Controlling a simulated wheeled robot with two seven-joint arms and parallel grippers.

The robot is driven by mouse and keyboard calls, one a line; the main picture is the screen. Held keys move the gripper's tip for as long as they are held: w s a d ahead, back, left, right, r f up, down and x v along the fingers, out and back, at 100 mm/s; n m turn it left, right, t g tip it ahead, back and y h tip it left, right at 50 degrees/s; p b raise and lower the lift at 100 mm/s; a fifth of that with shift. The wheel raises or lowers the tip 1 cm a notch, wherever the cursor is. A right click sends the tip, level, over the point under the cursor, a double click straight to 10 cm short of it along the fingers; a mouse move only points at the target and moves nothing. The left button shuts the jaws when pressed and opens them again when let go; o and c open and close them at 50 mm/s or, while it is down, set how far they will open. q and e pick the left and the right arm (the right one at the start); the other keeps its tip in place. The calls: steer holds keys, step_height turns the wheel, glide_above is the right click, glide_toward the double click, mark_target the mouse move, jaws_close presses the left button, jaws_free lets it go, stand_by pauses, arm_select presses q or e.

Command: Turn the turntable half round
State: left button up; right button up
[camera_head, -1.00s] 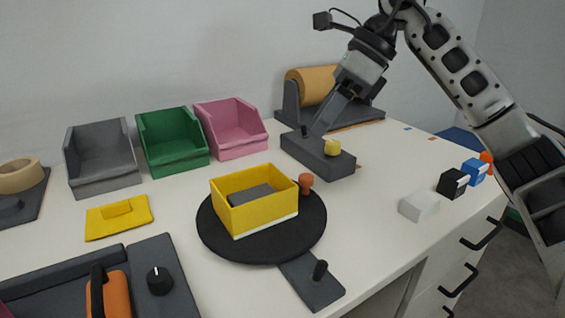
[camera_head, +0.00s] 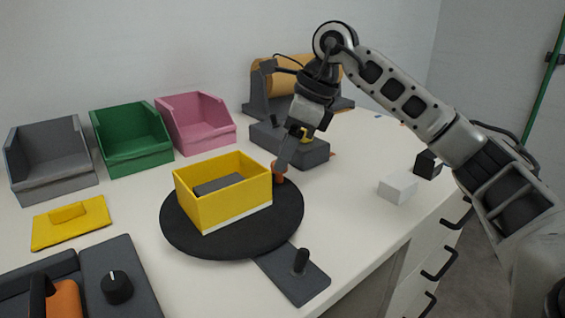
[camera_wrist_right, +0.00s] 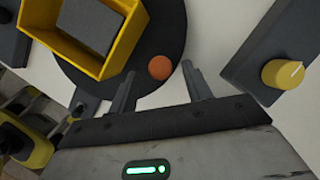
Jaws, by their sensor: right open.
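The black round turntable (camera_head: 235,245) lies on the white table and carries a yellow open box (camera_head: 222,205) with a dark grey block (camera_head: 217,184) inside. An orange knob (camera_head: 279,172) stands at the turntable's back right rim; in the right wrist view the knob (camera_wrist_right: 160,68) lies just ahead of the fingers, near the gap between them. My right gripper (camera_head: 283,163) points down at the knob in the head view; in the right wrist view the gripper (camera_wrist_right: 160,85) is open and empty. Whether a finger touches the knob I cannot tell. My left gripper is not in view.
A dark base with a black peg (camera_head: 300,262) sits at the turntable's front right. A dark grey block with a yellow dial (camera_head: 306,136) is behind the gripper. Grey (camera_head: 50,160), green (camera_head: 132,140) and pink (camera_head: 196,125) bins stand at the back left. A white block (camera_head: 397,188) lies right.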

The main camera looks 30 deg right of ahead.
steer(key=shift+x, duration=0.9)
steer(key=shift+c, duration=0.3)
jaws_close()
steer(key=shift+w, duration=0.1)
